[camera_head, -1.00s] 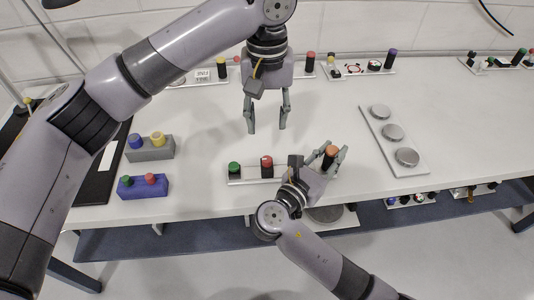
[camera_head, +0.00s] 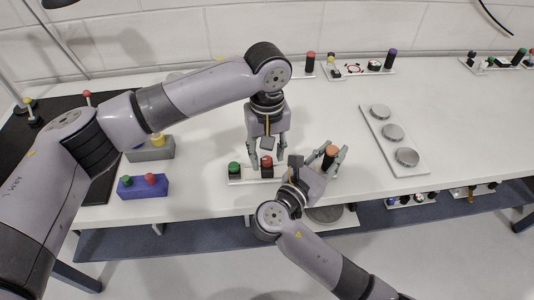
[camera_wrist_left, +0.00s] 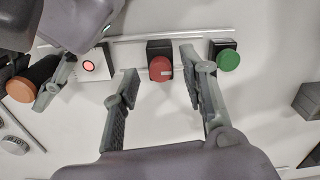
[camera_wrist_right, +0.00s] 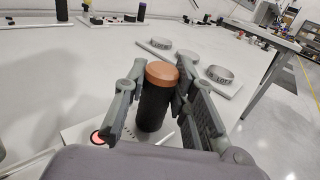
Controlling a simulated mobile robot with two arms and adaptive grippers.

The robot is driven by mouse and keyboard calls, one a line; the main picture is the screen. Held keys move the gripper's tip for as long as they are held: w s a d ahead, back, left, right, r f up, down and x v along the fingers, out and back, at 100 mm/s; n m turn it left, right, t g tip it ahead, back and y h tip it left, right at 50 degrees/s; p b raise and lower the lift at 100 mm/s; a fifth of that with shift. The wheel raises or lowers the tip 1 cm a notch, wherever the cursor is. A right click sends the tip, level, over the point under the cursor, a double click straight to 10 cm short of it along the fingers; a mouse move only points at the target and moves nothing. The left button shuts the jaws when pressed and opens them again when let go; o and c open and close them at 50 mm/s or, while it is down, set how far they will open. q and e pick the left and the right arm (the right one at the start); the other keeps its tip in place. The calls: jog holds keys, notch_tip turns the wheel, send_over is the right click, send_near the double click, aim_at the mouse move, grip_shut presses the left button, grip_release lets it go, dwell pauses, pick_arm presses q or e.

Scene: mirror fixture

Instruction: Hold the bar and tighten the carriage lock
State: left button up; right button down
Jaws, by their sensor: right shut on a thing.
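A black upright bar with an orange top (camera_head: 331,152) stands at the right end of the white fixture plate (camera_head: 248,181). My right gripper (camera_head: 335,154) is shut on the bar; in the right wrist view the bar (camera_wrist_right: 153,108) is between its fingers. A red knob (camera_head: 266,161) on a black block and a green knob (camera_head: 233,168) sit towards the plate's left end. My left gripper (camera_head: 266,163) is open above the plate, its fingers on either side of the red knob; the left wrist view shows the red knob (camera_wrist_left: 160,69) between the fingertips. I cannot tell whether they touch it.
A round red light (camera_wrist_left: 88,66) sits between the red knob and the bar. A blue block (camera_head: 143,188) and a grey block (camera_head: 150,149) with knobs stand to the left. A grey plate with several round discs (camera_head: 415,171) lies to the right. The table's front edge is close by.

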pick_arm(q)
jog(key=shift+f, duration=0.35)
jog(key=shift+c, duration=0.4)
grip_shut()
